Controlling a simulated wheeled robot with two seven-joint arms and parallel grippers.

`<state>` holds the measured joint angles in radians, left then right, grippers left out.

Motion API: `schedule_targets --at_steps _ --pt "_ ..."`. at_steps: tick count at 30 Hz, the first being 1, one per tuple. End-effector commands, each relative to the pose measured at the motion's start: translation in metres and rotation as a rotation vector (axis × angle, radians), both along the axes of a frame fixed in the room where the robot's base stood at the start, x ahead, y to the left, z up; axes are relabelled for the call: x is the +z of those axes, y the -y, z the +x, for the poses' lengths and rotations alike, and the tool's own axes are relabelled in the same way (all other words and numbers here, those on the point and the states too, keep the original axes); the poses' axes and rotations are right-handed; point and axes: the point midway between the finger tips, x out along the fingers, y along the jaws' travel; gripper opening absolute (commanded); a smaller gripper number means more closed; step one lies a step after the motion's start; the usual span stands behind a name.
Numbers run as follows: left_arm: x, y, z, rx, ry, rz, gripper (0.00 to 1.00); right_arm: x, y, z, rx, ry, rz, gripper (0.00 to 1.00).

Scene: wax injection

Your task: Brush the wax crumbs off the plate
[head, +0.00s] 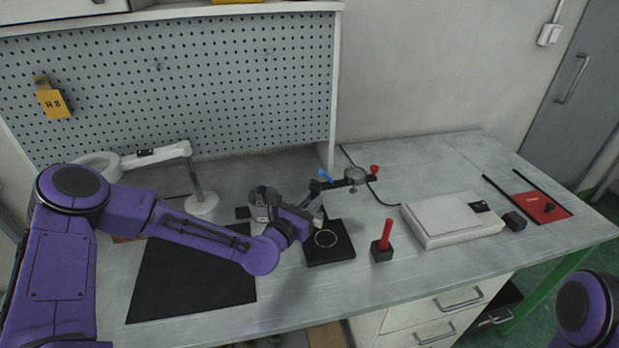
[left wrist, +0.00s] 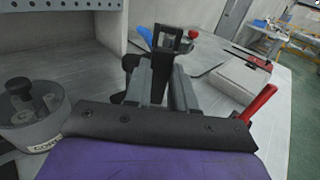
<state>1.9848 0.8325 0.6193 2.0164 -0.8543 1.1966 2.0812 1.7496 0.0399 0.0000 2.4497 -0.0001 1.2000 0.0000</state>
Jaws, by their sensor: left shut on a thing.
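A black square plate (head: 340,257) with a pale ring (head: 326,238) lies on the bench in the head view. Wax crumbs are too small to make out. My left gripper (head: 316,202) is just behind and above the plate. In the left wrist view its fingers (left wrist: 162,82) are shut on a black piece (left wrist: 172,38) with an opening in it. I cannot tell whether this piece is free or part of the clamp behind. A red stick (head: 386,235) stands upright in a black block, right of the plate. My right gripper is out of view.
A clamp arm with a round gauge (head: 355,175) and red knob (head: 375,171) stands behind the plate. A pale flat box (head: 450,222) lies to the right. A grey pot (left wrist: 35,115) is close left of my gripper. A dark mat (head: 185,285) covers the front left.

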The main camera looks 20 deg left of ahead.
Motion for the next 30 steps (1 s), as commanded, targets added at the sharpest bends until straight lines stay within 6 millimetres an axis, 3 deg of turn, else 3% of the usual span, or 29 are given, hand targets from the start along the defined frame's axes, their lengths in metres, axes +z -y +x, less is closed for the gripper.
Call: schedule_targets --at_steps 1,18,30 --pt "0.011 0.001 0.001 -0.002 0.005 -0.001 0.00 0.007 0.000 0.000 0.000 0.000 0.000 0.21" --pt "0.061 0.010 0.004 -0.015 0.005 -0.001 0.00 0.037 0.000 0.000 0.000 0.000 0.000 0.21" --pt "0.067 0.011 0.004 -0.018 0.004 -0.001 0.00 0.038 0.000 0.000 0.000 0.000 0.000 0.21"
